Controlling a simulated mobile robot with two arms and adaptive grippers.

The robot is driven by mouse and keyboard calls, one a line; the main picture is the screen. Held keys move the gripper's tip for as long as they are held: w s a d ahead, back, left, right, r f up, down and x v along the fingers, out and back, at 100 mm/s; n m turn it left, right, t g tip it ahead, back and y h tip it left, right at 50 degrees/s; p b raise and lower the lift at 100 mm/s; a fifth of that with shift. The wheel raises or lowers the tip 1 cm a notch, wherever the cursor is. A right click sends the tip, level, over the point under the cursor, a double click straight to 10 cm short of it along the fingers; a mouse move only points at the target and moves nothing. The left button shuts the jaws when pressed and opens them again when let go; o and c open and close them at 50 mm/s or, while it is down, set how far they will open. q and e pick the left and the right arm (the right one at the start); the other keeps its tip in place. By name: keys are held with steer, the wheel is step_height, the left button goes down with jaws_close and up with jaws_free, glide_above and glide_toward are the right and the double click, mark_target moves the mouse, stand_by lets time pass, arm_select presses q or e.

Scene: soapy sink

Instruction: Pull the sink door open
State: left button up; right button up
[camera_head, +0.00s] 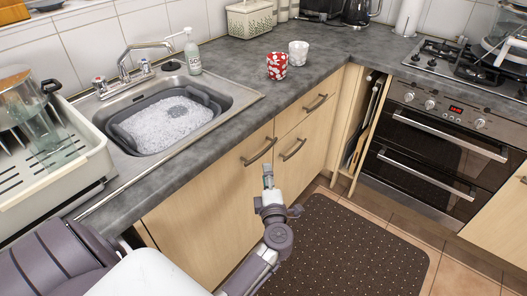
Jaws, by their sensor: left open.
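The sink door (205,207) is the wide pale wood cabinet front under the sink and looks flush with the cabinet. Its dark curved handle (259,152) is near its upper right corner. My left gripper (268,172) is in front of the door's right side, just below the handle in the picture. It is open and holds nothing. I cannot tell how far it is from the door surface. My right gripper is out of view.
The sink (165,110) holds a grey basin of suds. Beside it are a soap bottle (193,55) and a dish rack (55,175). A red cup (277,66) and white cup (298,53) stand on the counter. A dark mat (330,250) covers the floor before an oven (440,145).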

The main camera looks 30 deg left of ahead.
mark_target(264, 153)
arm_select(q)
steer(key=x, duration=0.4)
steer(key=shift+w+a+f, duration=0.15)
steer(key=shift+w+a, duration=0.1)
steer(key=x, duration=0.5)
steer(key=shift+w, duration=0.1)
steer(key=shift+w+a, duration=0.25)
steer(key=shift+a, duration=0.05)
jaws_close()
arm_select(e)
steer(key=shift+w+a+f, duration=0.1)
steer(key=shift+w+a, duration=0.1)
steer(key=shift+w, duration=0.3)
